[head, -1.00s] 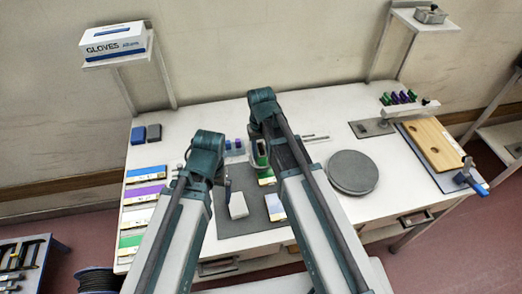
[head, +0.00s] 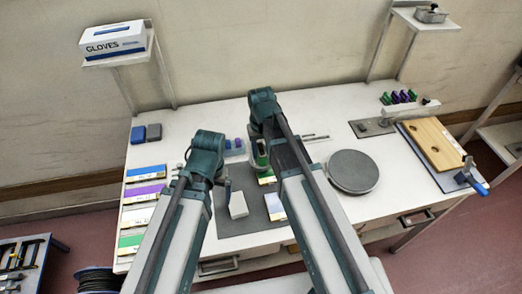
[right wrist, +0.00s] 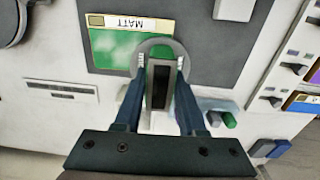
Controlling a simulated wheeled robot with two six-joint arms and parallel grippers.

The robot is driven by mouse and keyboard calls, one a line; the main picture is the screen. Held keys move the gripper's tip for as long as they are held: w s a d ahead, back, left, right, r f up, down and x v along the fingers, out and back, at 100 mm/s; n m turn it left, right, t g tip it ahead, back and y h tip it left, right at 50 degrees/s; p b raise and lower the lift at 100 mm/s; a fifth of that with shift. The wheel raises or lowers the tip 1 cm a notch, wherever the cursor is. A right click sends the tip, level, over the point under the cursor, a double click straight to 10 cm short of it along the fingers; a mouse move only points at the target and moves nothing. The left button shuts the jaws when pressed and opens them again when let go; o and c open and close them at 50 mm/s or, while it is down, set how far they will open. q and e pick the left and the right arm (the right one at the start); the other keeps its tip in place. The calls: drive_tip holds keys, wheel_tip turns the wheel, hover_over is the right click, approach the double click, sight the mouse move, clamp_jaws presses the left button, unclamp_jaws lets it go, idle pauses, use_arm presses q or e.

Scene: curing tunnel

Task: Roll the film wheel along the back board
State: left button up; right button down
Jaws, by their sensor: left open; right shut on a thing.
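My right gripper (right wrist: 160,82) is shut on a grey tool with an arched top (right wrist: 158,47), which looks like the film wheel. Its rolling part is hidden from this camera. The tool stands over the edge of a green board (right wrist: 112,47) with a MATT label on the dark mat. In the head view, the green board (head: 261,160) is the back one, partly covered by my right arm. A pale blue board (head: 275,207) lies nearer the front. My left gripper (head: 222,182) is mostly hidden behind its own arm, near a white block (head: 238,204); it is open.
The dark mat (head: 240,226) lies mid-table. A round grey disc (head: 353,171) lies to its right, and a wooden board (head: 432,144) with a blue-handled clamp beyond. Coloured cards (head: 145,193) line the left edge. A glove box (head: 114,40) sits on a shelf above.

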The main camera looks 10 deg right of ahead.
drive_tip(key=shift+d, duration=1)
drive_tip(key=shift+w+d, duration=0.15)
drive_tip(key=shift+d, duration=0.7)
